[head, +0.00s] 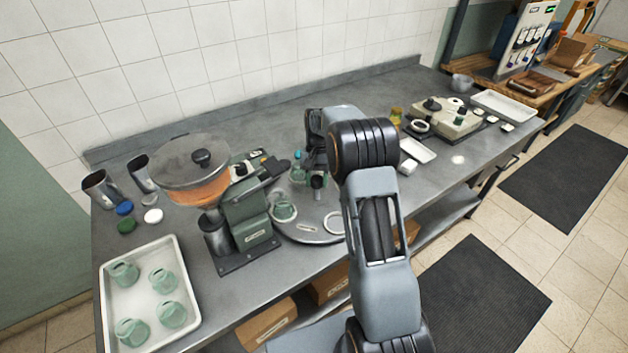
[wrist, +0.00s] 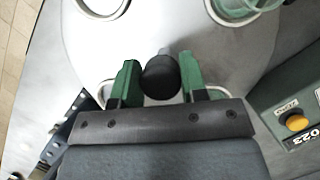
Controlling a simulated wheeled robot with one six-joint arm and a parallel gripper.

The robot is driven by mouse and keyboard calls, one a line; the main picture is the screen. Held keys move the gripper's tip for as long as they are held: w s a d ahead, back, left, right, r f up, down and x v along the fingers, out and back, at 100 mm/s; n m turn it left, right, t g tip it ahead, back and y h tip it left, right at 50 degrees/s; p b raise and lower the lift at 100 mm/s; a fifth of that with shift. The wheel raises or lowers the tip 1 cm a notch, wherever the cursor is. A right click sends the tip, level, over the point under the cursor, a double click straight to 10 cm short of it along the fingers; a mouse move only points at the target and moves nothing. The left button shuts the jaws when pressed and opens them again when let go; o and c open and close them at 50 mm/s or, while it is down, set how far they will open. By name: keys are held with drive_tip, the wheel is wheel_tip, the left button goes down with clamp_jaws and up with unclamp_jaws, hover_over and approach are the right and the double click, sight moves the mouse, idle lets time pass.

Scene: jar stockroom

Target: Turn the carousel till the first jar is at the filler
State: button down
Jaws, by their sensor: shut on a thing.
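The carousel (head: 304,237) is a round grey turntable on the bench, partly hidden by my arm. It also fills much of the wrist view (wrist: 215,60), with pale ring-shaped seats. A green glass jar (head: 283,208) sits on it beside the filler. A jar shows at the top right of the wrist view (wrist: 243,8). The filler (head: 247,212) is a green machine with an orange-filled hopper, left of the carousel. My gripper (wrist: 160,78) has its green fingers shut on a black round knob (wrist: 160,76) over the carousel. In the head view my arm largely hides the gripper.
A white tray (head: 190,322) with several green jars stands at the front left. Metal cups (head: 103,188) and coloured lids (head: 125,208) lie behind it. A capping-type device (head: 442,118) and white trays stand at the right. The filler's body with an orange button (wrist: 297,122) is close to my gripper.

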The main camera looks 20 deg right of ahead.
drive_tip(key=shift+r, duration=0.1)
idle(0.7)
drive_tip(key=c, duration=0.7)
unclamp_jaws()
drive_tip(key=shift+o, duration=0.2)
drive_tip(key=v, duration=1.3)
drive_tip(key=shift+w+r, duration=0.25)
drive_tip(key=shift+r, duration=0.05)
